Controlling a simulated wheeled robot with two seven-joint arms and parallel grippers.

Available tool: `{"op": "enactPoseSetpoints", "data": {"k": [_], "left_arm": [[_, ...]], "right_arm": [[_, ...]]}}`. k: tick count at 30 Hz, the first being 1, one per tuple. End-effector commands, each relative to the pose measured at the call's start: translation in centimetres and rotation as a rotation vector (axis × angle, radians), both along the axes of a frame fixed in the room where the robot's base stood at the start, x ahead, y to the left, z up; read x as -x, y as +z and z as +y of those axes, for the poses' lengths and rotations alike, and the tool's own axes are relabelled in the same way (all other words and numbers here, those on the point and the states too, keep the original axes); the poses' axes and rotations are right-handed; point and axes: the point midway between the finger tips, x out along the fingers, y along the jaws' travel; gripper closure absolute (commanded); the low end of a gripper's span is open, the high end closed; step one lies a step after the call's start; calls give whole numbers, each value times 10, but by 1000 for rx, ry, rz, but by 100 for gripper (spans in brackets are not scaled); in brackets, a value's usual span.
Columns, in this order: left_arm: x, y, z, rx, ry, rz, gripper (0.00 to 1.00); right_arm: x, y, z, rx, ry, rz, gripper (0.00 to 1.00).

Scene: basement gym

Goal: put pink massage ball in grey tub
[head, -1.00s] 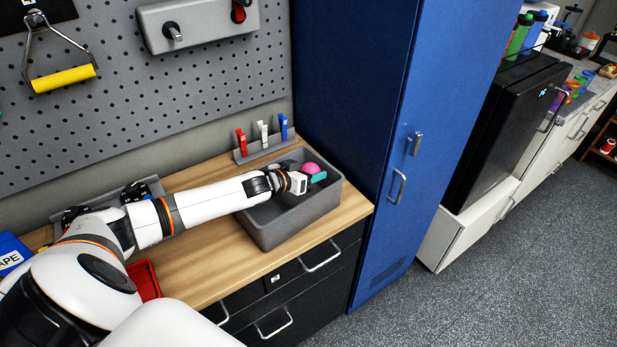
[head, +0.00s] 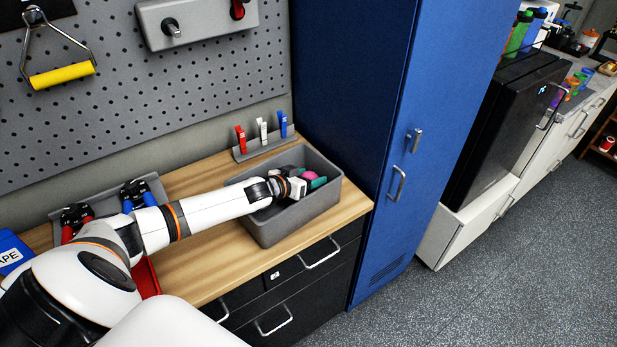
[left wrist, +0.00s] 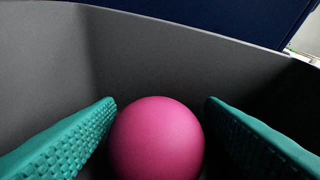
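The pink massage ball (head: 310,176) is inside the grey tub (head: 290,222), below its rim. The tub stands on the wooden counter beside the blue locker. My left gripper (head: 307,182) reaches into the tub from the left, its teal fingers around the ball. In the left wrist view the ball (left wrist: 157,140) sits between the two teal fingers (left wrist: 160,104), with narrow gaps on both sides, so the gripper looks open. The grey tub wall (left wrist: 180,50) rises behind it. The ball's underside is hidden. My right gripper is not in view.
A grey holder with red, white and blue clips (head: 263,133) stands behind the tub. The blue locker (head: 385,130) is close on the right. Pliers (head: 137,195) and a red tray (head: 146,278) lie left, near my arm. Bare counter (head: 215,272) shows in front.

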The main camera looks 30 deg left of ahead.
Motion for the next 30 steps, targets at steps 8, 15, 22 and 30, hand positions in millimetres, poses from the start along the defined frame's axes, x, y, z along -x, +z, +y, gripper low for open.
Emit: {"op": "enactPoseSetpoints", "data": {"k": [8, 15, 22, 30], "left_arm": [[2, -5, -2, 2, -3, 8, 23], [2, 11, -2, 0, -3, 8, 23], [35, 19, 5, -1, -3, 9, 23], [73, 36, 12, 0, -1, 8, 23]], "right_arm": [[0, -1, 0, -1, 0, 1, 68], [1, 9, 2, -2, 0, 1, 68], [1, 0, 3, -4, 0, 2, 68], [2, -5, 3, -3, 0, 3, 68]]}}
